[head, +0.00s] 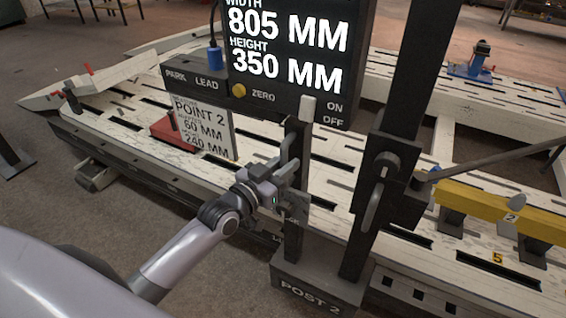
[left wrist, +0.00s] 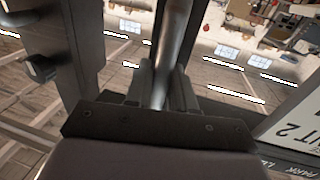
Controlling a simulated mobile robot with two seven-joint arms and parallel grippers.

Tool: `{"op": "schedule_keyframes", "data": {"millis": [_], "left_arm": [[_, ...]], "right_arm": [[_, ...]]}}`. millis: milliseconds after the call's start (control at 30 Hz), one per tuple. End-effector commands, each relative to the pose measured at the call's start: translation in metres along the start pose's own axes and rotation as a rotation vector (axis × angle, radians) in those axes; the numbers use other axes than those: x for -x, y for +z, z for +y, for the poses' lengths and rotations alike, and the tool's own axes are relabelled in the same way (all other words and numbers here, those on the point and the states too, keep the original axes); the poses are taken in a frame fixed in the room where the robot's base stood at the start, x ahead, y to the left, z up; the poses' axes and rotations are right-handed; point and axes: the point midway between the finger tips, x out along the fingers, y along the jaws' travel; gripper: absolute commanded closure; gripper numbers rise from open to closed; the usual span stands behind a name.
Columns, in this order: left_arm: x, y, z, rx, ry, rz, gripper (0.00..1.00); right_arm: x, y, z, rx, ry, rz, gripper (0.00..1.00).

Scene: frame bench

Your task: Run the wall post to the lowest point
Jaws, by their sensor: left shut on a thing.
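The wall post, marked POST 2 (head: 308,296), stands upright at the near edge of the frame bench (head: 110,135). It has two dark uprights; the right one (head: 408,75) carries a dark slide block (head: 385,180) with a grey handle. My left gripper (head: 284,176) is at the left upright, shut on a grey handle (head: 294,147). In the left wrist view, the fingers (left wrist: 160,88) close around this round grey bar (left wrist: 172,40). The display (head: 290,45) reads width 805 mm, height 350 mm. My right gripper does not show.
Beneath the display are a yellow button (head: 239,90), a blue cylinder (head: 214,58) and an ON/OFF switch (head: 308,106). A yellow beam (head: 485,210) lies at right. Clear floor (head: 60,215) shows at left.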

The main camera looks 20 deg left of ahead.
Motion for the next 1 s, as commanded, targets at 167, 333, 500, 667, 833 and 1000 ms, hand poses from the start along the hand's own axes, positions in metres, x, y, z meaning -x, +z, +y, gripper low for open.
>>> {"op": "schedule_keyframes", "data": {"millis": [167,333,500,667,833,1000], "left_arm": [[0.000,0.000,-0.002,-0.001,-0.004,0.000,1.00],[0.000,0.000,-0.002,-0.002,-0.005,0.000,1.00],[0.000,0.000,-0.002,-0.003,-0.005,0.000,0.59],[0.000,0.000,-0.002,-0.003,-0.004,0.000,0.59],[0.001,0.000,-0.001,-0.002,-0.003,0.000,0.59],[0.015,0.001,-0.002,-0.003,-0.004,-0.002,0.59]], "right_arm": [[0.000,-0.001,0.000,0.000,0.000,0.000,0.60],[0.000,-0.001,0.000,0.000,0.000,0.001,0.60],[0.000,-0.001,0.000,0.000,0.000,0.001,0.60],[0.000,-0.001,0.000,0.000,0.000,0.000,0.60],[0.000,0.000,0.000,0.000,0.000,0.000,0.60],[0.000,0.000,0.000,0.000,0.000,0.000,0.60]]}}
